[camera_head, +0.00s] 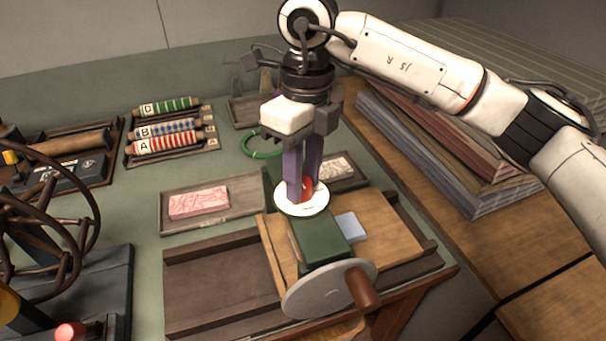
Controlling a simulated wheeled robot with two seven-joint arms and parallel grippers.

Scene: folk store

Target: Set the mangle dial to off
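The mangle (318,236) is a dark green block on a wooden board, with a grey hand wheel (325,293) and a brown crank handle at its front. A round white dial (302,206) with a red knob (307,188) sits on its top. My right gripper (304,192) points straight down over the dial, its purple fingertips at either side of the red knob. Whether the fingers press on the knob is unclear. The fingers hide part of the knob and dial, and I cannot read the dial's setting. My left gripper is not in view.
A tray with a pink printed block (199,202) lies left of the mangle. Patterned rollers (163,142) lie in a rack at the back left. A dark spoked wheel (40,235) stands at the left edge. Stacked boards (440,150) lie on the right under my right arm.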

